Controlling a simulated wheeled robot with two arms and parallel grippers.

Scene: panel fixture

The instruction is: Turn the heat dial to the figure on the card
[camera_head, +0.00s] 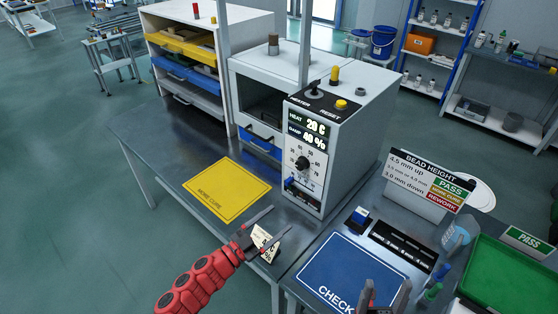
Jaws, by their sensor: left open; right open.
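The heat dial is a black round knob (302,163) with a ring of numbers on the front of a grey box (340,130). The display (308,131) above it reads HEAT 20 C and DAMP 40 %. A small cream card (264,240) stands near the table's front edge, partly hidden by my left gripper; its figure is not fully readable. My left gripper (281,218) is open by the card, below and left of the dial. I cannot tell if it touches the card. My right gripper (387,286) is open at the bottom edge, over the blue CHECK mat (335,262).
A yellow MORE CURE mat (227,190) lies left of the box. A black slotted rack (402,245), a BEAD HEIGHT sign (425,183) and a green tray (510,275) are to the right. A heater switch (314,90) and yellow reset button (341,104) top the box.

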